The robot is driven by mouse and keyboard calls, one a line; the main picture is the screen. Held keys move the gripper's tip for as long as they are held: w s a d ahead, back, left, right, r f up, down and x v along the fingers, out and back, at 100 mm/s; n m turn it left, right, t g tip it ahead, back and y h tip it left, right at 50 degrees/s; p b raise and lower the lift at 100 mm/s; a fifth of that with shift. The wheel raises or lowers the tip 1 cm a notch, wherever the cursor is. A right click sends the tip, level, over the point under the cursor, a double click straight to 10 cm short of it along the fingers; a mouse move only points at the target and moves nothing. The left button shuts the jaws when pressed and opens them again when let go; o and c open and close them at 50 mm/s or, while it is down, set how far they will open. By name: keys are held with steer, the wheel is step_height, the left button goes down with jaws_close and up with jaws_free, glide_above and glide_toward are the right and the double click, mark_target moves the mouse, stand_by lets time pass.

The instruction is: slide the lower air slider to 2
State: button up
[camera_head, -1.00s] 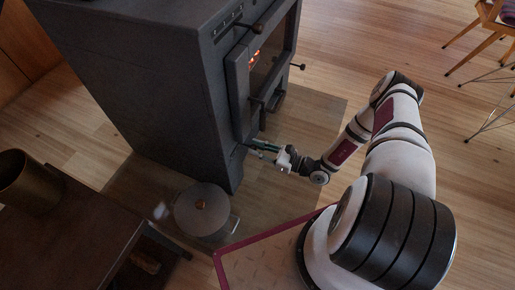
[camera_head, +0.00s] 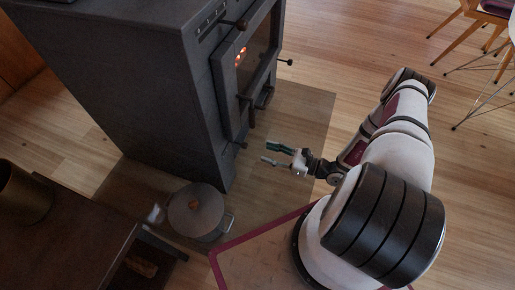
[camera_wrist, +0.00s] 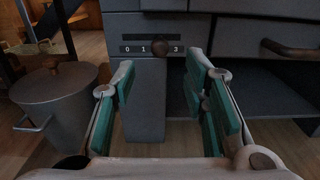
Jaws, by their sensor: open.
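The lower air slider's dark round knob (camera_wrist: 162,46) sits on the stove's low front in the wrist view. Its scale strip (camera_wrist: 136,49) shows 0 and 1 left of the knob and 3 right of it. The knob covers the spot between 1 and 3, where no digit shows. In the head view the knob (camera_head: 241,145) sticks out low on the stove front. My gripper (camera_head: 269,153) is open and empty, a short way out from the knob and apart from it. In the wrist view its green-padded fingers (camera_wrist: 165,75) spread below and either side of the knob.
The dark stove (camera_head: 160,90) has a glass door with fire behind it and an upper slider knob (camera_head: 243,24). A lidded pot (camera_head: 197,211) stands on the floor left of my gripper. A dark table (camera_head: 60,235) is at lower left.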

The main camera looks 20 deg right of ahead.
steer(key=shift+v, duration=1.75)
steer(key=shift+w+r, duration=0.1)
